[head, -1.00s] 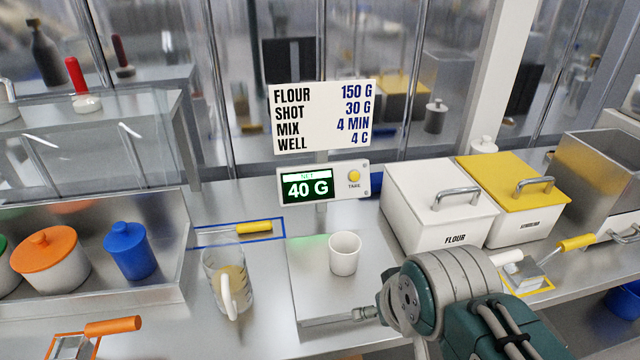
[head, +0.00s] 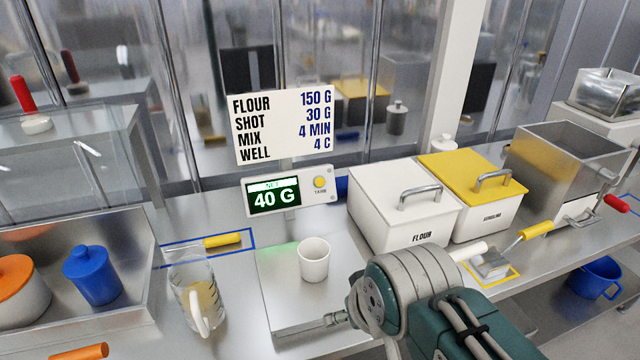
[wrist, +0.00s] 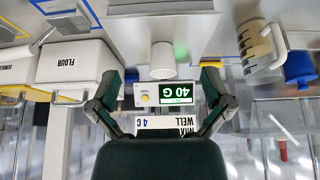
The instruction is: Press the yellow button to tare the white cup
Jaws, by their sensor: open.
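The white cup (head: 313,259) stands upright on the steel scale plate (head: 275,290); it also shows in the wrist view (wrist: 162,60). Behind it, the scale's display panel (head: 274,195) reads 40 G. The round yellow button (head: 320,183), labelled TARE, is on the panel's right side and shows in the upside-down wrist view (wrist: 145,98). My gripper (wrist: 168,77) is open and empty, its fingers spread on either side of the panel and cup in that view. No contact with the button shows. In the head view my arm is at lower right and the fingers cannot be made out.
A measuring jug (head: 195,290) stands left of the scale. A white flour bin (head: 405,215) and a yellow-lidded bin (head: 480,190) stand to the right. A recipe sign (head: 285,125) is above the panel. A yellow-handled scoop (head: 535,230) lies at right.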

